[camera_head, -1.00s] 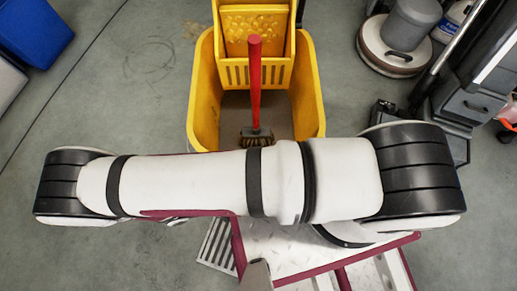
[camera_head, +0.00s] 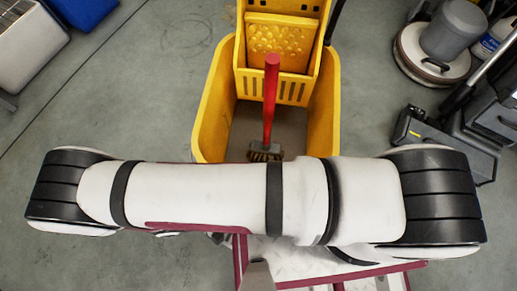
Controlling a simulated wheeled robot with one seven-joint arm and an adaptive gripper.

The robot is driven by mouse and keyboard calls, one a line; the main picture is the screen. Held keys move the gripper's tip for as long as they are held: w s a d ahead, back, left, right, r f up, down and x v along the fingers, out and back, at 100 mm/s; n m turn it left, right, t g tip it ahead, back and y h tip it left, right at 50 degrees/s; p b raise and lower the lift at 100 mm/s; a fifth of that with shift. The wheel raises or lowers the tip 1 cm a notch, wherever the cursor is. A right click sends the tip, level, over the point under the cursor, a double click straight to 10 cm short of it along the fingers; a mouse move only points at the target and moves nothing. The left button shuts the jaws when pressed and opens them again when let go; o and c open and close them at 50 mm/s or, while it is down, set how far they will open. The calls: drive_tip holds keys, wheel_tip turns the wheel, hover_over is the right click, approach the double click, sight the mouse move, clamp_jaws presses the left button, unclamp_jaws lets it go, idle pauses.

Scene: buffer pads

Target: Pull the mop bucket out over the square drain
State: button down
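The yellow mop bucket (camera_head: 213,118) stands upright on the floor ahead of me in the head view, with its yellow wringer (camera_head: 277,50) at the far side. A red-handled brush (camera_head: 271,90) stands inside it, bristles down. My white arm with black joints crosses the picture in front of the bucket and hides its near lower part. My gripper is out of sight, so I cannot see whether it touches the bucket. The square drain cannot be made out now.
A floor machine with a grey tank (camera_head: 454,32) stands at the upper right, beside dark equipment (camera_head: 445,135). A pale bin (camera_head: 30,50) and a blue bin (camera_head: 85,8) are at the upper left. Grey floor is clear left of the bucket.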

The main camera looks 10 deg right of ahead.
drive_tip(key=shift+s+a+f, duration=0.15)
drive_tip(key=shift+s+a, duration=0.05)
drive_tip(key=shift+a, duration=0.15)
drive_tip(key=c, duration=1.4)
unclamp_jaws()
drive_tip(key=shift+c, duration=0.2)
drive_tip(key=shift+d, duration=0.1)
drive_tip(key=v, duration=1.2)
